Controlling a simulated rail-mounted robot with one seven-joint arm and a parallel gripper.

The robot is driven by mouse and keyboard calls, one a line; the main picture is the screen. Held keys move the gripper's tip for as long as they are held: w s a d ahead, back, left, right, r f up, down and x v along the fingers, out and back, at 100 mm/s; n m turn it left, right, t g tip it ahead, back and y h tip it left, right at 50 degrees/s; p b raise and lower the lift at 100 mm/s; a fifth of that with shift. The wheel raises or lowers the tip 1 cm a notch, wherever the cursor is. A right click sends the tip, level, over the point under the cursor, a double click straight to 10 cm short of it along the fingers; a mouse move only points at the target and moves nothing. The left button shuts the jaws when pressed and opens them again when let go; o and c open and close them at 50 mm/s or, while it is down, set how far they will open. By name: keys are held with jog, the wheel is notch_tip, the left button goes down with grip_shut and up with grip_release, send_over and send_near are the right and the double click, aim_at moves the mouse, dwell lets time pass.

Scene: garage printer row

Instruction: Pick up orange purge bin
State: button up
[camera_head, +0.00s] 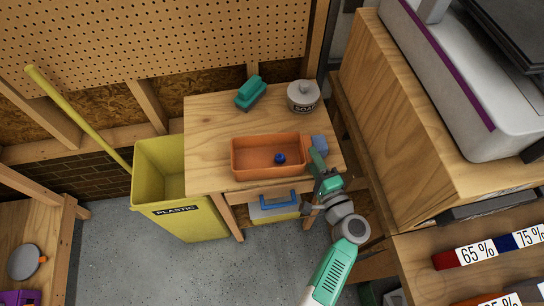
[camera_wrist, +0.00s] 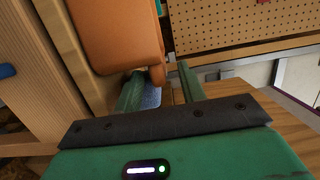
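The orange purge bin (camera_head: 268,172) is a shallow open box on the small wooden table, with a small dark blue ball (camera_head: 280,158) inside. Its orange side also fills the upper left of the wrist view (camera_wrist: 115,35). My gripper (camera_head: 316,160) is at the bin's right end. In the wrist view, its two green fingers (camera_wrist: 160,76) are apart, with the edge of the bin's end wall showing between the tips. A gap shows between that edge and the right finger. Whether the left finger touches the bin I cannot tell.
A blue block (camera_head: 320,143) lies just right of the bin. A yellow plastic-waste bin (camera_head: 172,212) is at left, a wooden printer bench (camera_head: 410,130) at right. The table's left part is clear.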

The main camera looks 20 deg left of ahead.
jog(key=shift+w+a, duration=0.35)
jog(key=shift+w, duration=0.1)
jog(key=shift+c, duration=0.2)
grip_shut()
jog(key=shift+s+r+p, duration=0.1)
jog(key=shift+r+p, duration=0.7)
jog(key=shift+r, duration=1.05)
jog(key=s+d+r+p, duration=0.1)
jog(key=s+p, duration=0.2)
jog(key=s, duration=1.3)
jog(key=shift+d, duration=0.3)
jog(key=shift+w, duration=0.1)
